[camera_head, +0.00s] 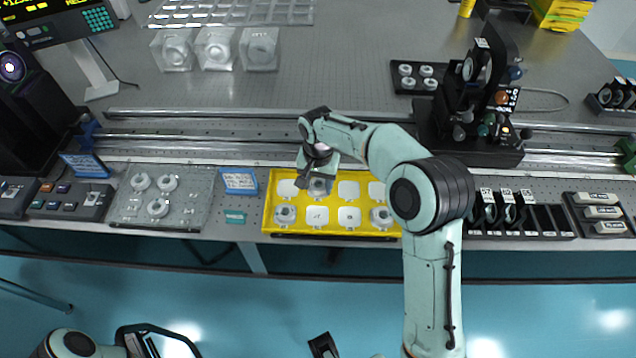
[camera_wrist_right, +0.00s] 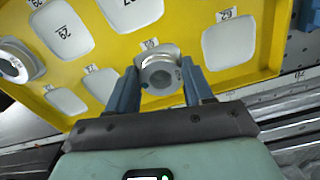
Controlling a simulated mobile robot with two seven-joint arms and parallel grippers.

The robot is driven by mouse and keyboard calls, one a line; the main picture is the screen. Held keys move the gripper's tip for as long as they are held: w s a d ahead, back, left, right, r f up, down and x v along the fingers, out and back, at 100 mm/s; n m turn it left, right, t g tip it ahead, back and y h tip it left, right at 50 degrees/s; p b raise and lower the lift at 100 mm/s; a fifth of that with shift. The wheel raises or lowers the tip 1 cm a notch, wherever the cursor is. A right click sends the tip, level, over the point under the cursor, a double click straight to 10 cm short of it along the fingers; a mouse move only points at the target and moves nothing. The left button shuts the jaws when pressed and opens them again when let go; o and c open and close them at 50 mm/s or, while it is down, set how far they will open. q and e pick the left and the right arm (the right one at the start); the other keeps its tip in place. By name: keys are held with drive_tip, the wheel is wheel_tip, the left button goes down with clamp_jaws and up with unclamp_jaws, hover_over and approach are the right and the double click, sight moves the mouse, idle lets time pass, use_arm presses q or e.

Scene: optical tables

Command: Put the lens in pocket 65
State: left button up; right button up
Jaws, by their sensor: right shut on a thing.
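My right gripper (camera_head: 318,176) is over the back row of the yellow tray (camera_head: 268,200). In the right wrist view its two blue fingers (camera_wrist_right: 162,88) are shut on the lens (camera_wrist_right: 160,72), a small round grey mount with a ring-shaped face. The lens also shows below the gripper in the head view (camera_head: 318,187). It is at a white pocket whose small label (camera_wrist_right: 149,44) is too small to read surely. I cannot tell whether it touches the pocket floor. My left gripper (camera_head: 145,343) is at the bottom left, partly cut off, away from the tray.
A clear plate with several mounts (camera_head: 158,207) lies left of the tray. A black slotted rack (camera_head: 540,222) stands to its right. Metal rails (camera_head: 220,140) run behind the tray.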

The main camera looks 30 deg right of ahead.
sight(318, 186)
drive_tip(key=shift+f, duration=0.2)
drive_tip(key=shift+f, duration=0.15)
drive_tip(key=o, duration=1)
drive_tip(key=shift+o, duration=0.2)
drive_tip(key=shift+r, duration=0.2)
wheel_tip(318, 186, up, 12)
drive_tip(key=p, duration=0.1)
drive_tip(key=shift+p, duration=0.4)
